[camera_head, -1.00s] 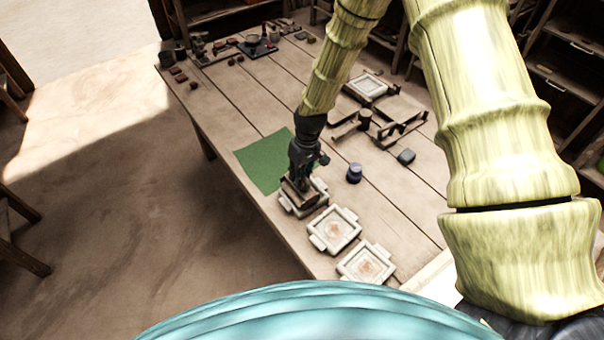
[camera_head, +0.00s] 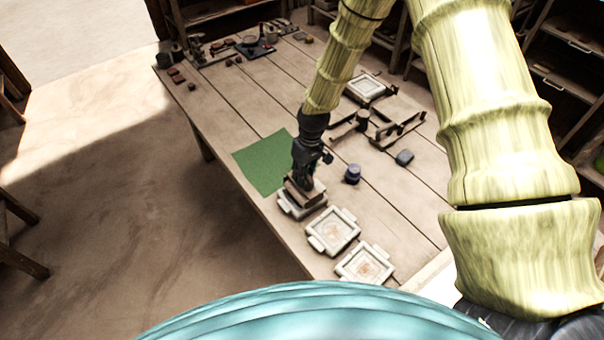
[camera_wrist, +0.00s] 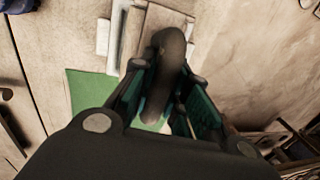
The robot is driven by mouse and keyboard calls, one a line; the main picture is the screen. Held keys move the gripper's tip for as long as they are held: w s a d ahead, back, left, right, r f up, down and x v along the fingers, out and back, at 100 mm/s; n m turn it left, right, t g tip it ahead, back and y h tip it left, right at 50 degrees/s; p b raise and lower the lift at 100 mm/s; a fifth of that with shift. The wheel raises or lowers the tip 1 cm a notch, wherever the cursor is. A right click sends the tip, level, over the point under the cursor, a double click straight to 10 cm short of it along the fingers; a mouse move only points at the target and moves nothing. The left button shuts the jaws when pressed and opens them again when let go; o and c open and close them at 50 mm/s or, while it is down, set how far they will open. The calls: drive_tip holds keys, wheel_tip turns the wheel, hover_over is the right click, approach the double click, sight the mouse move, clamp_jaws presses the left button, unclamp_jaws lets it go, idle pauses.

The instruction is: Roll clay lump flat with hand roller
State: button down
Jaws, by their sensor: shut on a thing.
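My gripper (camera_head: 303,180) is over the nearest-left white tile mould (camera_head: 290,208), beside the green mat (camera_head: 262,163). In the wrist view my gripper (camera_wrist: 160,95) is shut on a dark rounded handle (camera_wrist: 172,62). Below the handle is a flat brown block (camera_wrist: 165,18), also seen in the head view (camera_head: 299,197) at the mould. I cannot tell whether the block touches the mould. The mould's inside is mostly hidden under the block. I cannot make out a clay lump or hand roller for certain.
Wooden stands (camera_head: 385,128) are farther back. The mat is clear.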

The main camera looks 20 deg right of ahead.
drive_tip(key=shift+w+r+p, duration=0.1)
drive_tip(key=shift+r+p, duration=1.7)
drive_tip(key=shift+r, duration=1.65)
drive_tip(key=shift+f, duration=0.15)
drive_tip(key=shift+f+b, duration=1.4)
drive_tip(key=shift+f, duration=1)
drive_tip(key=shift+f+b, duration=0.6)
drive_tip(key=shift+f, duration=0.4)
drive_tip(key=shift+w+d+r, duration=0.1)
drive_tip(key=shift+d, duration=0.05)
drive_tip(key=shift+w+d, duration=0.15)
drive_tip(key=shift+d, duration=0.35)
